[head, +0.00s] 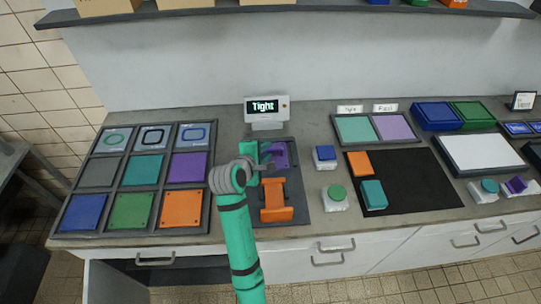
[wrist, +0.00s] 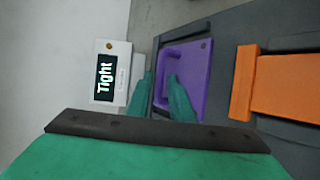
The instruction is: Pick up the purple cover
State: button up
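Another purple square plate (head: 189,167) sits in the grid tray at left.
An orange clamp-like block (head: 276,204) stands close to the cover on the same fixture. A white display (head: 266,108) reading "Tight" stands behind it. Blue-topped (head: 325,154) and green-topped (head: 336,194) buttons are to the right, beside a black mat (head: 410,185).

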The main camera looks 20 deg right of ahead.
grip_shut()
jog(key=shift+w, duration=0.1)
jog(key=shift+r, duration=0.1)
